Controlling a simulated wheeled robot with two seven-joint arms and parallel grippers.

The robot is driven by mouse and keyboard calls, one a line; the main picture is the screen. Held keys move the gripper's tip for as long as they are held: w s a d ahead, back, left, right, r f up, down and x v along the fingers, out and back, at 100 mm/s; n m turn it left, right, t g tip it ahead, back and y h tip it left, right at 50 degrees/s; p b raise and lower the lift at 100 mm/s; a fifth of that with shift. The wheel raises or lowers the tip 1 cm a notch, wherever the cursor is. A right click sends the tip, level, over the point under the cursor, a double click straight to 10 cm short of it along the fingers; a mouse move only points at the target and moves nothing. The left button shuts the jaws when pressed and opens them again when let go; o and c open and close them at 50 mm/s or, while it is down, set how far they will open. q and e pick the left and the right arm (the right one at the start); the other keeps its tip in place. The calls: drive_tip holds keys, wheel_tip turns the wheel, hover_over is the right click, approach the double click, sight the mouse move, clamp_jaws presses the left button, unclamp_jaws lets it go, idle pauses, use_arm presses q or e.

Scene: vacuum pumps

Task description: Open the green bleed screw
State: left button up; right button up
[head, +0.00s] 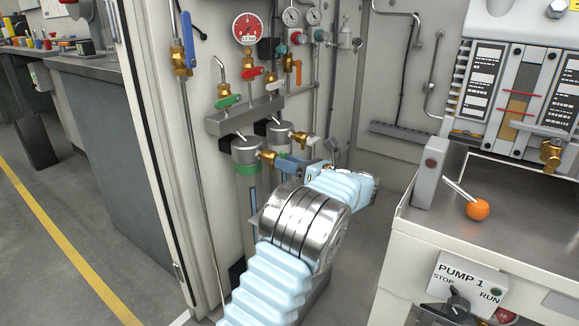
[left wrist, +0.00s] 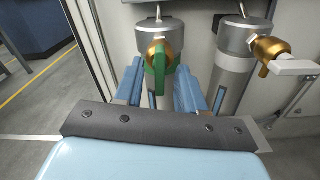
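The green bleed screw (left wrist: 157,72) shows in the left wrist view as a green wing handle on a brass fitting (left wrist: 160,48), at the front of a grey-capped cylinder (left wrist: 152,33). In the head view that cylinder has a green band (head: 246,169), and its brass fitting (head: 267,155) points toward my gripper. My left gripper (head: 296,163) is there, its two blue fingers (left wrist: 159,88) apart on either side of the green handle. A narrow gap seems to show beside the handle; contact is not clear. My right gripper is in neither view.
A second cylinder (head: 280,134) stands close beside, with a brass fitting and white handle (left wrist: 292,67). Above are a manifold bar (head: 245,114), green and red valves, and a red gauge (head: 247,29). The PUMP 1 cabinet (head: 405,220) with an orange-knobbed lever (head: 478,209) stands at right.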

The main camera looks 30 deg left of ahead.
use_arm(q)
drive_tip(key=shift+d, duration=0.15)
drive_tip(key=shift+s+d+p, duration=0.1)
drive_tip(key=shift+d+p, duration=0.6)
drive_tip(key=shift+d, duration=0.2)
drive_tip(key=d+p, duration=0.1)
drive_tip(key=d, duration=0.1)
drive_tip(key=d+p, duration=0.1)
drive_tip(key=d, duration=0.1)
drive_tip(key=d+p, duration=0.1)
drive_tip(key=p, duration=0.1)
drive_tip(key=shift+s+d, duration=0.25)
drive_tip(key=shift+d, duration=0.15)
drive_tip(key=shift+d, duration=0.15)
drive_tip(key=shift+w, duration=0.1)
